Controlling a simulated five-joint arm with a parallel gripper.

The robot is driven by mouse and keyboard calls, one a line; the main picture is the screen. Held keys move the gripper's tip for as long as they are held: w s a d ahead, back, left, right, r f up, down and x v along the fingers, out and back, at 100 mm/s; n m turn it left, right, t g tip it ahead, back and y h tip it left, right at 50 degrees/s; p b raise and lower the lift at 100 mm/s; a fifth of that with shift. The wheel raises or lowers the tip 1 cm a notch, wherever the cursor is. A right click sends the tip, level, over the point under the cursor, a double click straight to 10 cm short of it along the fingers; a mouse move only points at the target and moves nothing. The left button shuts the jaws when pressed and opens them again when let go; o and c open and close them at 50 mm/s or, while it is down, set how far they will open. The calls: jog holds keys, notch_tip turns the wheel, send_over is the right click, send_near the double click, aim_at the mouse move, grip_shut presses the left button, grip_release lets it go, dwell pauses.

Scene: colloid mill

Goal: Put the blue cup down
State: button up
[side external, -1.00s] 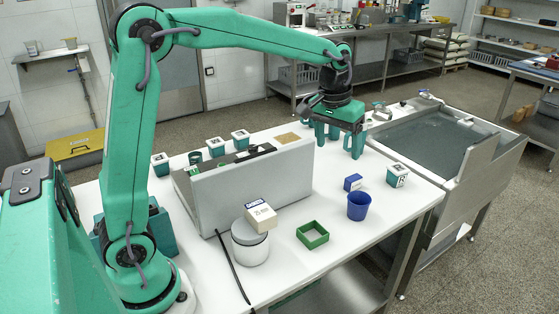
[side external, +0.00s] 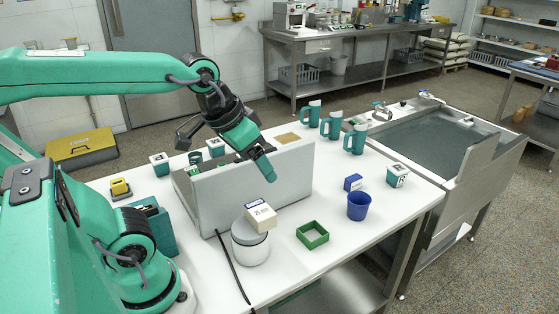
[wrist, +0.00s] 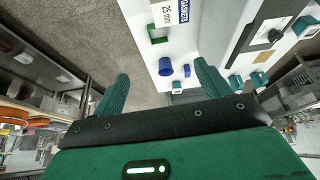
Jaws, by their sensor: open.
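The blue cup (side external: 358,206) stands upright on the white table near its front right edge. It also shows in the wrist view (wrist: 165,67), between my two spread fingers. My gripper (side external: 268,172) is open and empty, tilted downward above the grey machine housing. It is up and to the left of the cup in the side view, well apart from it. In the wrist view my gripper's fingers (wrist: 162,88) hold nothing between them.
A blue box (side external: 353,183) lies just behind the cup. A green open tray (side external: 312,236) and a white jar (side external: 249,247) with a carton (side external: 260,216) on top stand to the left. Several teal mugs (side external: 331,124) stand at the back. A sink (side external: 440,140) is at right.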

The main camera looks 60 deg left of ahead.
jog(key=shift+s+f+t, duration=0.15)
jog(key=shift+s+f, duration=0.3)
jog(key=shift+s, duration=0.35)
jog(key=shift+s+f+t, duration=0.15)
jog(key=shift+s+f, duration=0.25)
jog(key=shift+s, duration=0.4)
